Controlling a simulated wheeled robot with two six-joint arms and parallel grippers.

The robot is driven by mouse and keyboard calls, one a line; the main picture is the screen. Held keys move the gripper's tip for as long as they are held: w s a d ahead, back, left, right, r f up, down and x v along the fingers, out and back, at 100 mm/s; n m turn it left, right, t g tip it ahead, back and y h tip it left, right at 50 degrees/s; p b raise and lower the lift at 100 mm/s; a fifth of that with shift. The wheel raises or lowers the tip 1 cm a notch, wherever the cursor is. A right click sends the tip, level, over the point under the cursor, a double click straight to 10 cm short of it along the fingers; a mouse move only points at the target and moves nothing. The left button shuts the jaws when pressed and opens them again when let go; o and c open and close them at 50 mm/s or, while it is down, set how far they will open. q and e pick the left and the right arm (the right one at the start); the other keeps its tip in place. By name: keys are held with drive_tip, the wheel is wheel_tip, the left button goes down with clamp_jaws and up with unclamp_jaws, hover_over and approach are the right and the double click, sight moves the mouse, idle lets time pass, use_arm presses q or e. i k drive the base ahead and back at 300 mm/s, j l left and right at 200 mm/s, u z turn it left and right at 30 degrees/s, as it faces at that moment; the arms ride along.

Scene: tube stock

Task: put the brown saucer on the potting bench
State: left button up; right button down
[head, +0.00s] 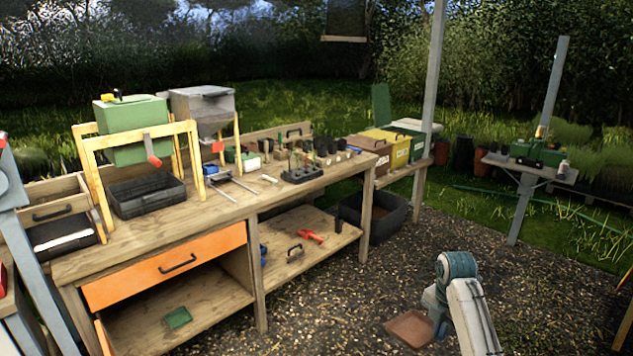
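The brown saucer (408,328) is a square, shallow dish low in the head view, right of the potting bench. My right gripper (435,318) is at its right edge and appears shut on that edge; the fingertips are mostly hidden. The saucer shows against the gravel, apart from the bench. The potting bench (130,238) is a long wooden table with an orange drawer front, running from lower left to the middle. My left gripper is not in view.
On the bench stand a wooden frame with a green box (131,128), a black tray (146,196), a grey hopper (203,108) and a dark tube rack (301,174). The front strip of the benchtop is clear.

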sight(278, 170)
drive_tip(key=i+l+z, duration=0.25)
drive_tip(key=i+z, duration=0.2)
drive_tip(key=i, duration=0.5)
drive_tip(key=i+j+z, duration=0.1)
drive_tip(key=i+z, duration=0.35)
drive_tip(key=i, duration=0.5)
drive_tip(key=i+u, duration=0.1)
drive_tip(key=u, duration=0.3)
drive_tip(key=i+u, duration=0.1)
drive_tip(key=u, duration=0.25)
drive_tip(key=i+l+u, duration=0.1)
drive_tip(key=u, duration=0.3)
drive_tip(key=i+l+u, duration=0.1)
drive_tip(key=u, duration=0.25)
